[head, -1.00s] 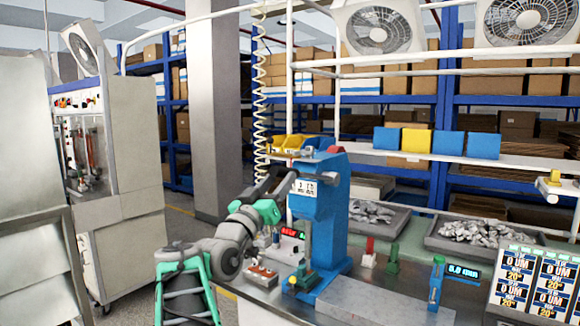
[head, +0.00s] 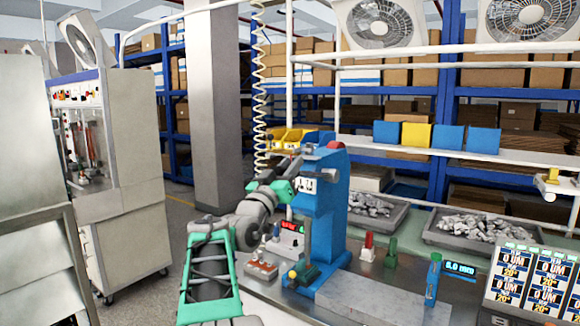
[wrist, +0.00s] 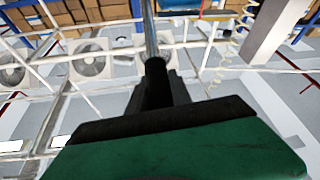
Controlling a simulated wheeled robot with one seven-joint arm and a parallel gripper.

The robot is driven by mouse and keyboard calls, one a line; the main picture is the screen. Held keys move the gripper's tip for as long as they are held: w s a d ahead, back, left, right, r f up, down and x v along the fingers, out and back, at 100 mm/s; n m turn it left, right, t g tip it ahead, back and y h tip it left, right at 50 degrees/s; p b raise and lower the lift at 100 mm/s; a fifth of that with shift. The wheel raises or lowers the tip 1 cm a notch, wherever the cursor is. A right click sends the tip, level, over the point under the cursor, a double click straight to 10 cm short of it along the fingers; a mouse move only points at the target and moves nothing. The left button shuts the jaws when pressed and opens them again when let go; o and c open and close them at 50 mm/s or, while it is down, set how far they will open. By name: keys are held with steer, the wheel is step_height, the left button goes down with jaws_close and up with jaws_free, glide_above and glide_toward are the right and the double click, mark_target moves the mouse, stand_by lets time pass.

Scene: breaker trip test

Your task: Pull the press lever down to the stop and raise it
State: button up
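The blue press (head: 327,215) with a red cap stands upright on the bench in the head view. Its lever is hard to make out there, behind and around my gripper (head: 290,170), which is at the upper left side of the press head. In the wrist view a bare metal rod, the press lever (wrist: 149,30), runs up from between the dark fingers of my gripper (wrist: 155,85). The fingers look closed around the lever's end. The lower ram and green fixture (head: 302,272) show under the press head.
A small box with a red display (head: 290,237) and a tray of metal parts (head: 262,268) sit left of the press. Red and green stands (head: 368,247), a blue post (head: 433,280) and label panels (head: 530,280) are to the right. A coiled hose (head: 258,100) hangs behind.

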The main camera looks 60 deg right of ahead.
jaws_close()
stand_by(0.9)
